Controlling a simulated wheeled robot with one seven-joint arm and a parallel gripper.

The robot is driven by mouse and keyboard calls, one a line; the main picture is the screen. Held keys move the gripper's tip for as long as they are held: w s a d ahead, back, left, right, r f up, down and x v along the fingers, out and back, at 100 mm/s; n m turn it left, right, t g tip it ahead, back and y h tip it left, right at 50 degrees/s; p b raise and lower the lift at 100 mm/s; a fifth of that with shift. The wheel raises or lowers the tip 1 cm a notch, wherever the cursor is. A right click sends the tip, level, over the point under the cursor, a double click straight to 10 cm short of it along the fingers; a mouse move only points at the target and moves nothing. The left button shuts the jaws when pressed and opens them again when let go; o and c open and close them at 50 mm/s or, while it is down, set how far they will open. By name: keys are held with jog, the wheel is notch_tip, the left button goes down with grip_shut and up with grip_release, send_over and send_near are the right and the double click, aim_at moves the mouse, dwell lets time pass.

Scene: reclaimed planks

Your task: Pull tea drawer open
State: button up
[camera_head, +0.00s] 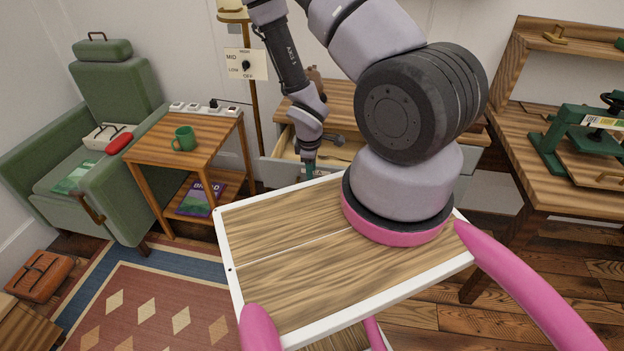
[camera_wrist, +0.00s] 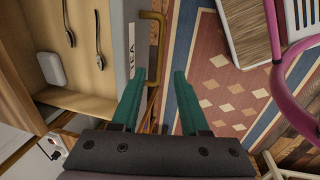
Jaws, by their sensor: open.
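The tea drawer (camera_head: 275,172) stands pulled out of the wooden cabinet (camera_head: 345,100), and its inside shows. In the wrist view its front (camera_wrist: 125,60) carries a label reading "TEA" and a brass handle (camera_wrist: 162,45). Spoons (camera_wrist: 98,40) and a white item (camera_wrist: 49,68) lie inside. My gripper (camera_wrist: 160,73) is open, its green fingers on either side of the handle's near end. I cannot tell whether they touch it.
A side table (camera_head: 215,130) with a green mug (camera_head: 184,139) and a green armchair (camera_head: 110,85) stand left. A lamp pole (camera_head: 252,100) rises beside the cabinet. A workbench (camera_head: 560,185) stands right. A patterned rug (camera_head: 150,310) covers the floor at left front.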

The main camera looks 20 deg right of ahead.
jog(key=shift+s+a+r, duration=0.1)
jog(key=shift+s+r, duration=0.1)
jog(key=shift+r, duration=0.85)
jog(key=shift+s+a+r, duration=0.1)
jog(key=shift+s+r, duration=0.05)
jog(key=shift+r, duration=0.85)
jog(key=w+a+r+m+t+y, duration=0.15)
jog(key=r+m, duration=0.25)
jog(key=r, duration=1)
jog(key=w+r+m+t, duration=0.1)
jog(key=w+r+m, duration=0.3)
jog(key=r, duration=1.1)
jog(key=s+a+r+m+t+y, duration=0.1)
jog(key=s+r+m, duration=0.2)
jog(key=s+r, duration=0.5)
jog(key=s+a+r+m+t, duration=0.1)
jog(key=s+r+m, duration=0.3)
jog(key=s+r, duration=0.4)
notch_tip(320, 180, up, 5)
jog(key=shift+s+a+r+t+y, duration=0.15)
jog(key=shift+a+t+y, duration=0.05)
jog(key=shift+t+y, duration=0.2)
jog(key=shift+d, duration=0.15)
